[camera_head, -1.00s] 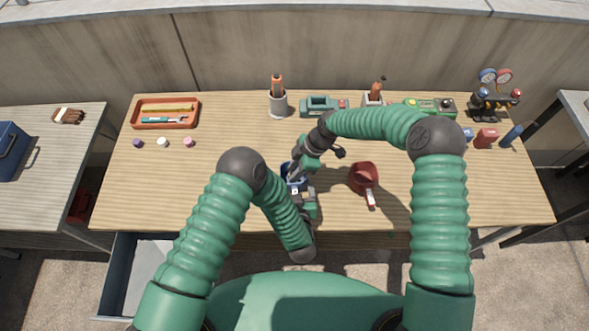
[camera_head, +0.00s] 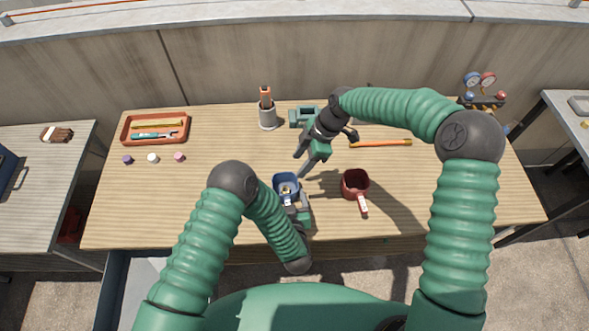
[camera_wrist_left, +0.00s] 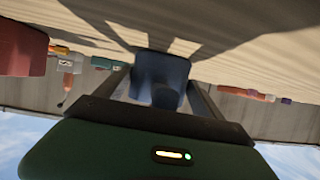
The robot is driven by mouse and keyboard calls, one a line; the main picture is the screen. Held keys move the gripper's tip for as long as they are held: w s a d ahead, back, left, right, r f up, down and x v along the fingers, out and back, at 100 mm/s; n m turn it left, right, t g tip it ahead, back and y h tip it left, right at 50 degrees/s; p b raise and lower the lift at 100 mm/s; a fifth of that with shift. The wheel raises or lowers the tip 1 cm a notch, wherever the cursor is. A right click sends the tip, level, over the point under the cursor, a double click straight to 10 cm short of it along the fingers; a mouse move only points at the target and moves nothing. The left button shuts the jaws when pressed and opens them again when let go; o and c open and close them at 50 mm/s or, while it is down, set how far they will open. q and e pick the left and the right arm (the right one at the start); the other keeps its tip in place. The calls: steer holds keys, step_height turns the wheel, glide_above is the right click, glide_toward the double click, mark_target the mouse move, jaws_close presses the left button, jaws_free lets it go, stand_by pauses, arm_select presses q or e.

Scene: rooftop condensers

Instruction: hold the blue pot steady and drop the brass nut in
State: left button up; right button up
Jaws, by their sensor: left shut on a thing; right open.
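The blue pot (camera_head: 277,183) stands upright on the wooden table in front of me. My left gripper (camera_head: 291,201) is shut on its handle from the near side. In the left wrist view the blue pot (camera_wrist_left: 162,68) sits between the fingers (camera_wrist_left: 160,95). A small yellowish spot (camera_head: 287,188) shows inside the pot; it looks like the brass nut, but it is too small to be sure. My right gripper (camera_head: 300,166) is open, with nothing seen between its fingers, above and behind the pot and apart from it.
A red pot (camera_head: 354,182) with its handle toward me stands right of the blue pot. An orange tray (camera_head: 124,134) with tools, small caps (camera_head: 153,158) and a grey cup (camera_head: 268,118) lie farther left and back. The table's left middle is clear.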

stand_by(0.4)
arm_select(q)
steer(key=o, duration=1.1)
steer(key=shift+c, duration=0.2)
steer(key=p+v, duration=0.5)
steer(key=v, duration=0.3)
steer(key=shift+s+r, duration=0.2)
steer(key=shift+s, duration=0.35)
